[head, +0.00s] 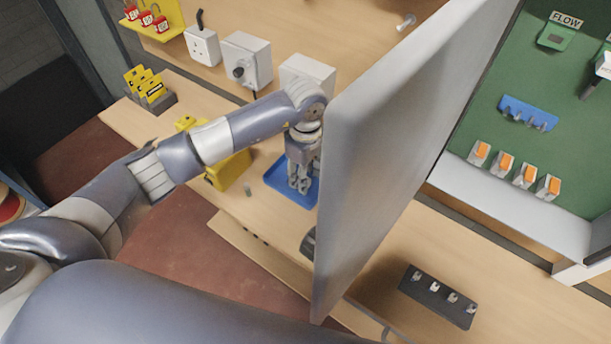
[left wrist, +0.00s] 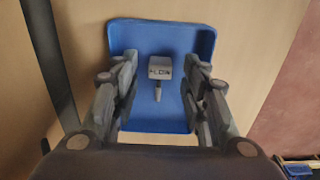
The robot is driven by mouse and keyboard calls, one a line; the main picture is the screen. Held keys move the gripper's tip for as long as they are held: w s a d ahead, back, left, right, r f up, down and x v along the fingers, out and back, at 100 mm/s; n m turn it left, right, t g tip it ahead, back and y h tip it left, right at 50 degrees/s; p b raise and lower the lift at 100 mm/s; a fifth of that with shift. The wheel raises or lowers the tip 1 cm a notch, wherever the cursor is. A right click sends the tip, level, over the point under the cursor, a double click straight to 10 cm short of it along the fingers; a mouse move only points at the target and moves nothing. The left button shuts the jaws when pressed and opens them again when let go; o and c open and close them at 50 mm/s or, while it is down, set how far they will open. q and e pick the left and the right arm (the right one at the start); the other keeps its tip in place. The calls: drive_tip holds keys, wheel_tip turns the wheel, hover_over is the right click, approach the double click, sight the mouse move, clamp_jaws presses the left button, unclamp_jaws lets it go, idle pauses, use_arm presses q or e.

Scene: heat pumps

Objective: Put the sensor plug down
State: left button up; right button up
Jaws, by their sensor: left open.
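The sensor plug (left wrist: 160,68) is a small grey block with a dark lettered label and a narrow stem. In the left wrist view it lies in a blue tray (left wrist: 200,38). My left gripper (left wrist: 160,108) is open, with one finger on each side of the plug's stem and gaps between. In the head view my left gripper (head: 299,186) points down over the blue tray (head: 278,180), and the plug cannot be made out there. My right gripper is not in view.
A large grey door panel (head: 400,130) stands open just right of my left gripper. Yellow holders (head: 230,170) and white boxes (head: 246,60) are left of and behind the tray. A dark strip with several fittings (head: 438,297) lies right of the panel.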

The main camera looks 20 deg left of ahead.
use_arm(q)
wheel_tip(320, 180, up, 11)
drive_tip(key=b, duration=0.3)
drive_tip(key=shift+b, duration=0.35)
